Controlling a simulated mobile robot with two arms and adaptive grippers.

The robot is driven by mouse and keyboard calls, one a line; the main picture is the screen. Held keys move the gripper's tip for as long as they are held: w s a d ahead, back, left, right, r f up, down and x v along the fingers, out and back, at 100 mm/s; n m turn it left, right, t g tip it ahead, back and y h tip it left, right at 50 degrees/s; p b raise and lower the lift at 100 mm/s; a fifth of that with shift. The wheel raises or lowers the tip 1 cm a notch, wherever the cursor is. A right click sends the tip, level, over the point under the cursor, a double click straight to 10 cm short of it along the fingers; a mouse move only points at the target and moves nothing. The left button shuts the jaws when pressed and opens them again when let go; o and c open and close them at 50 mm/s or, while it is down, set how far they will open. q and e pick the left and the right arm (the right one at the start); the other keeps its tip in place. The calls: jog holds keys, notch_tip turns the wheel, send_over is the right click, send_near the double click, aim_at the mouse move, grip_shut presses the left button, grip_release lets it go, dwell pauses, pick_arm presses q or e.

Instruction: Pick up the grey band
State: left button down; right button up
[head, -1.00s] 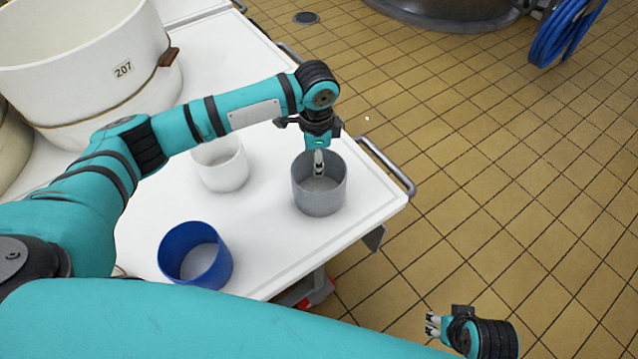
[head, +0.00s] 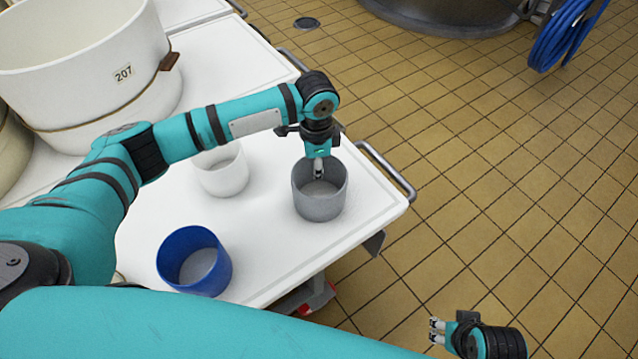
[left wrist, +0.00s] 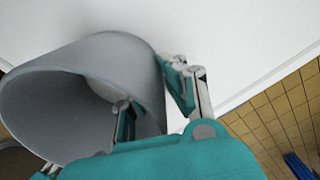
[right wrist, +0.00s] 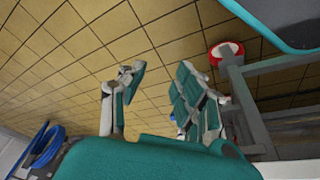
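The grey band (head: 320,205) stands upright on the white table top, near its right edge. My left gripper (head: 318,168) points down at the band's far wall, with one finger visible inside the ring. In the left wrist view the grey band (left wrist: 60,100) fills the left side. There my left gripper (left wrist: 152,92) straddles the wall, one finger inside and one outside, with a gap between them; it looks open. My right gripper (head: 436,330) is off to the lower right, away from the table. It is open and empty in the right wrist view (right wrist: 155,85).
A blue band (head: 180,245) and a white band (head: 222,180) stand on the white table (head: 270,240), left of the grey one. A large white vat marked 207 (head: 90,60) is behind left. A metal handle (head: 388,172) edges the table's right side. Tiled floor lies beyond.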

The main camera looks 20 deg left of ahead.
aim_at(312, 209)
pick_arm(q)
jog(key=shift+r, duration=0.1)
